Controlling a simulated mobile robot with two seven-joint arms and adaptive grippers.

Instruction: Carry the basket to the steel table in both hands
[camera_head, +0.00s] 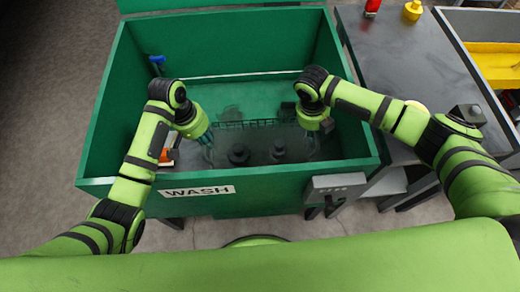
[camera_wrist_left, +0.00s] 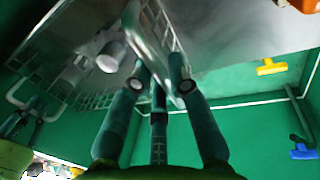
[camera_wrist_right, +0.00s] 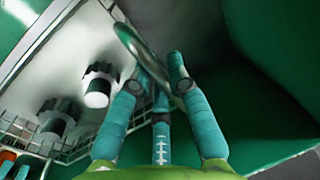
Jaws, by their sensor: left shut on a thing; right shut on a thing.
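The wire basket (camera_head: 246,123) is within the green wash tank (camera_head: 270,178), near its front wall. It holds dark round-topped parts (camera_head: 238,154). My left gripper (camera_head: 207,141) is at the basket's left end; in the left wrist view its fingers (camera_wrist_left: 155,85) are shut on a bar-like handle (camera_wrist_left: 146,50). My right gripper (camera_head: 309,126) is at the right end; in the right wrist view its fingers (camera_wrist_right: 160,80) are shut on the other handle (camera_wrist_right: 134,46). I cannot tell whether the basket touches the tank floor. The grey-topped table (camera_head: 405,50) stands right of the tank.
The tank walls rise around the basket. A grey box (camera_head: 336,185) is on the tank's front right. A red item (camera_head: 372,7) and a yellow item (camera_head: 413,10) stand at the table's back. A yellow bin (camera_head: 495,60) is further right. Much of the tabletop is clear.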

